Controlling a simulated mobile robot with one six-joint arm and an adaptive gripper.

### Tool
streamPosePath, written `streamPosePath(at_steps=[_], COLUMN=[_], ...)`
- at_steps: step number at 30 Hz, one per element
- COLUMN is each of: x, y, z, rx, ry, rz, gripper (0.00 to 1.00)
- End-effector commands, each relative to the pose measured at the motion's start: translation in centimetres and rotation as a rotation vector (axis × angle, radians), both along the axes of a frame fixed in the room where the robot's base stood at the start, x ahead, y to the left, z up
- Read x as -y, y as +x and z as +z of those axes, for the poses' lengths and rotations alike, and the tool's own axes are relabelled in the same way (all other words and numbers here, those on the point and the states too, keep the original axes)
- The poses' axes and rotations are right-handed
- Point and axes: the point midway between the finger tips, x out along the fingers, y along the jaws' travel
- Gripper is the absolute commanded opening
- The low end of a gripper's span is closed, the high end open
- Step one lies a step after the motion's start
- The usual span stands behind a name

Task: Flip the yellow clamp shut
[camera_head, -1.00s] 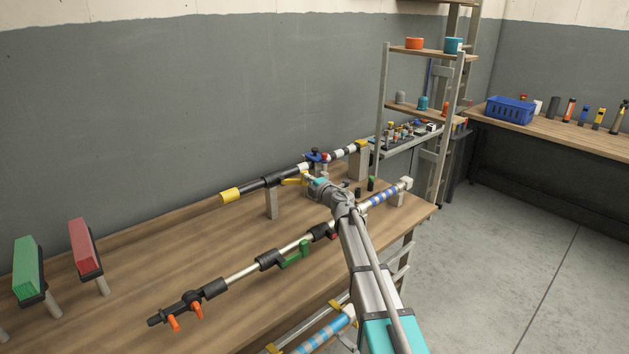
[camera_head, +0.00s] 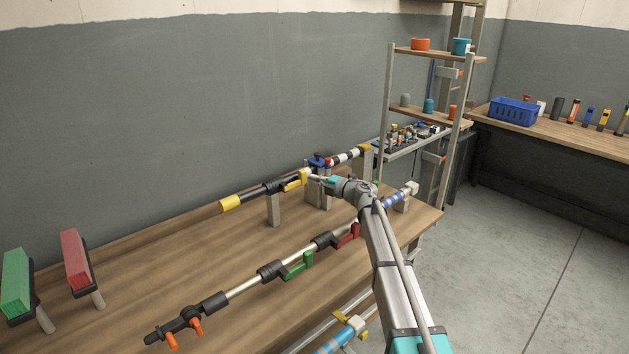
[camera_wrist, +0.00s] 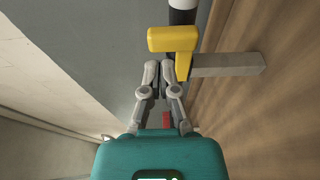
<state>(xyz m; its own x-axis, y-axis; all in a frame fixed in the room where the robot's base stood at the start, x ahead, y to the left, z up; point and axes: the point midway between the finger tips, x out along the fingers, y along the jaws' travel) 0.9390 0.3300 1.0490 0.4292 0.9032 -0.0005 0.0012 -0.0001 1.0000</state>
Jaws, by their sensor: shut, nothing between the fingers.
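The yellow clamp (camera_head: 294,183) is a lever on the black collar of the upper pole, which runs along the back of the table. Its arm now lies nearly in line with the pole. My gripper (camera_head: 319,177) is just right of it, with its fingers shut and empty. In the wrist view the yellow clamp (camera_wrist: 174,39) is right in front of my fingertips (camera_wrist: 161,68), very close. I cannot tell whether they touch it or whether the clamp is fully shut.
A grey post (camera_head: 273,209) holds the upper pole. A blue clamp (camera_head: 318,160) is behind my gripper. A lower pole in front carries a green clamp (camera_head: 299,267) and a red clamp (camera_head: 348,235).

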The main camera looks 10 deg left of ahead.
Motion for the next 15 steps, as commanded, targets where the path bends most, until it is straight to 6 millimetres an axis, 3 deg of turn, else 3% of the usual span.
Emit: streamPosePath(at_steps=[8,15], x=[-0.3,1.7], y=[-0.6,-1.4], z=[0.0,-0.1], rx=[0.0,-0.001], ry=[0.0,0.0], rz=[0.007,0.003], gripper=[0.0,0.0])
